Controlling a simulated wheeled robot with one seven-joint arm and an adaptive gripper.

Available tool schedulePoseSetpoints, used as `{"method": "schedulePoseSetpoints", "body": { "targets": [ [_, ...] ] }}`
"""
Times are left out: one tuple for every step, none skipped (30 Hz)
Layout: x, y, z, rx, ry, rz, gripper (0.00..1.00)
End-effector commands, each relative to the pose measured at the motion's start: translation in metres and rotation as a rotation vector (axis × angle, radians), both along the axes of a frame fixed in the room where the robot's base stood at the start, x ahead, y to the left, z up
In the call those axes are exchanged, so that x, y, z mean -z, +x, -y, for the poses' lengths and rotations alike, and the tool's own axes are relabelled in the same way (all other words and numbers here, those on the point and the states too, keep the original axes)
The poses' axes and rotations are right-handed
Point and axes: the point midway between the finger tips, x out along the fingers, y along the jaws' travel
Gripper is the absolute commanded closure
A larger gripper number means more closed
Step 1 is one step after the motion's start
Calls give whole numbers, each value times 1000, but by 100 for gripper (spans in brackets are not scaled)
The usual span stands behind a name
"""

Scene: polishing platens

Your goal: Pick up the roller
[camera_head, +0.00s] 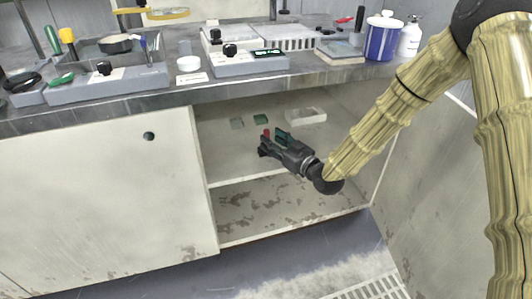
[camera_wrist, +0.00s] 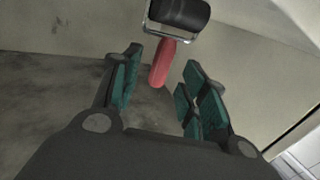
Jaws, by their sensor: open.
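The roller (camera_wrist: 180,12) has a black cylinder in a metal frame and a red handle (camera_wrist: 162,62). In the wrist view it lies at the top centre, with its handle pointing toward my gripper. My gripper (camera_wrist: 155,88) is open, with green-padded fingers on either side of the lower handle line; the handle end appears between or just beyond the fingertips. I cannot tell whether they touch. In the head view my gripper (camera_head: 263,146) reaches into the open cabinet, and a small red bit of the handle (camera_head: 266,133) shows beside it. The rest of the roller is hidden there.
The worktop edge (camera_head: 170,98) overhangs the opening.

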Motion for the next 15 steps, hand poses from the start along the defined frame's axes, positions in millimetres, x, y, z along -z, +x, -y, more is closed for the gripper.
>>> {"method": "schedulePoseSetpoints", "body": {
  "targets": [
    [4, 4, -4, -1, 0, 1, 57],
    [5, 6, -6, -1, 0, 1, 57],
    [5, 9, -9, -1, 0, 0, 57],
    [5, 12, -11, -1, 1, 1, 57],
    [5, 15, -14, -1, 1, 2, 57],
    [4, 19, -17, -1, 1, 2, 57],
    [4, 22, -19, -1, 0, 1, 57],
    [4, 24, -21, -1, -1, 1, 57],
    [3, 26, -23, -1, 0, 1, 57],
    [2, 27, -23, 0, 0, 1, 57],
    [1, 28, -24, 0, 0, 1, 57],
    [1, 28, -24, 0, 0, 1, 57],
    [1, 28, -24, 0, 0, 0, 57],
    [0, 28, -24, 0, 0, 0, 57],
    [0, 28, -24, 0, 0, 0, 57]
  ]
}}
